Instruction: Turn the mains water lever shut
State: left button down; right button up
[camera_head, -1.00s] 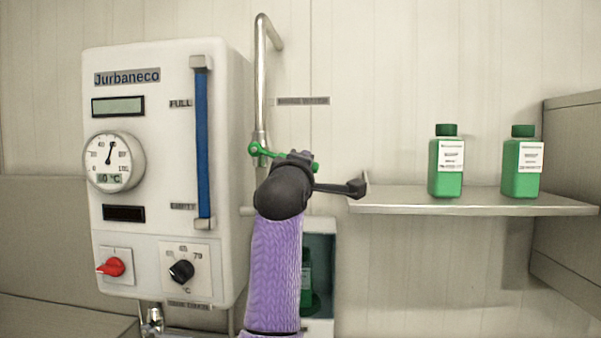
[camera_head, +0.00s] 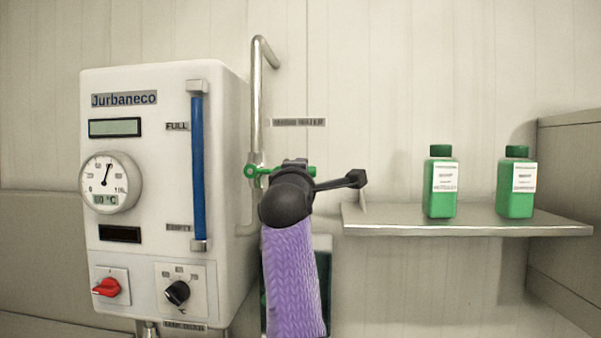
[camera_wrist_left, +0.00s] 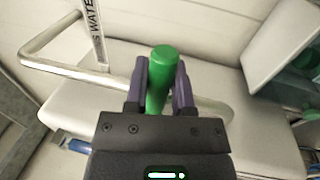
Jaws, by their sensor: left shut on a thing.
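The green mains water lever (camera_head: 251,171) sits on the metal pipe right of the white boiler, below a label strip. It points right, about level, and its tip shows just past my gripper. My left gripper (camera_head: 293,166) is shut on the lever; its dark wrist hides the lever's middle part. In the left wrist view the green handle (camera_wrist_left: 161,72) stands between the two purple fingers of the gripper (camera_wrist_left: 160,85), its rounded end showing beyond them. My right gripper is in neither view.
The white boiler (camera_head: 145,240) with gauge, blue level tube, red switch and black dial stands left. A metal shelf (camera_head: 400,228) with two green bottles (camera_head: 440,185) is on the right, close to my wrist. A green item is partly hidden behind my forearm.

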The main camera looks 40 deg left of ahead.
pick_arm(q)
jog(key=shift+c, duration=2.4)
grip_release()
jog(key=shift+a, duration=0.1)
jog(key=shift+s+f, duration=0.1)
jog(key=shift+s, duration=0.05)
jog(key=b+v, duration=0.6)
jog(key=v, duration=0.3)
jog(key=shift+s+d, duration=0.25)
jog(key=shift+s, duration=0.05)
